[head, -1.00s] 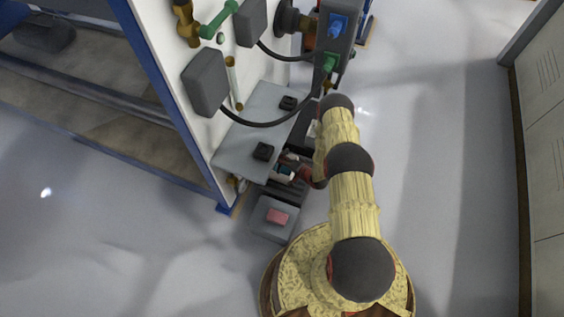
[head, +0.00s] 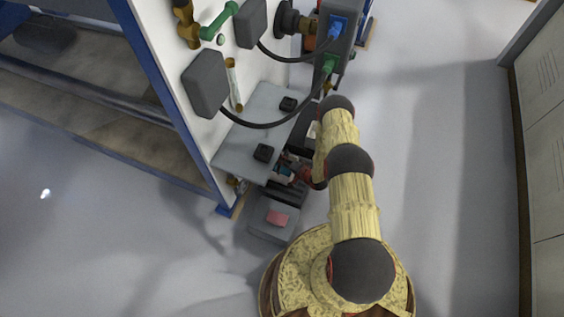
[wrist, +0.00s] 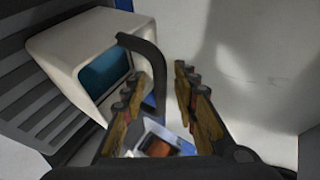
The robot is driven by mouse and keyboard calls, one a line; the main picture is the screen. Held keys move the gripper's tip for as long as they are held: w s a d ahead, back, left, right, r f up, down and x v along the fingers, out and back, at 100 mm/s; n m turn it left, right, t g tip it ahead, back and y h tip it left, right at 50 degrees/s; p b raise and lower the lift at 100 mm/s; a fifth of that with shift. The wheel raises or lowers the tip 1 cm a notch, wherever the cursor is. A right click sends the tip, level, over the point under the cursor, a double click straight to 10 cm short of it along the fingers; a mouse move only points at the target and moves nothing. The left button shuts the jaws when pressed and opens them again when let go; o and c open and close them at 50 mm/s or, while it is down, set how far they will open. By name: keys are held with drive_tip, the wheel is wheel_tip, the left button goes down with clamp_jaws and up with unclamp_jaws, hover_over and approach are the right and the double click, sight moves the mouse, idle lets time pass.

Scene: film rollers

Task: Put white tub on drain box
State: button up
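The white tub (wrist: 55,48) is at the upper left in the wrist view, tilted in the picture, with a teal inside and a dark curved handle (wrist: 150,62). My gripper (wrist: 158,86) is open; its left finger is close to the handle, and I cannot tell whether they touch. In the head view my gripper is mostly hidden by my arm, and only a small part of the tub (head: 282,173) shows. A dark ribbed surface (wrist: 25,75), which may be the drain box, lies beside the tub; it also shows in the head view (head: 290,188).
A grey box with a pink block (head: 277,218) stands near my base. A grey shelf (head: 240,146) with two black blocks juts from the white tool panel (head: 165,60) above the tub. Cables hang there. The floor to the right is clear up to the lockers (head: 545,140).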

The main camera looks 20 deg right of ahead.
drive_tip(key=p+v, duration=0.4)
drive_tip(key=v, duration=0.8)
drive_tip(key=shift+r, duration=0.2)
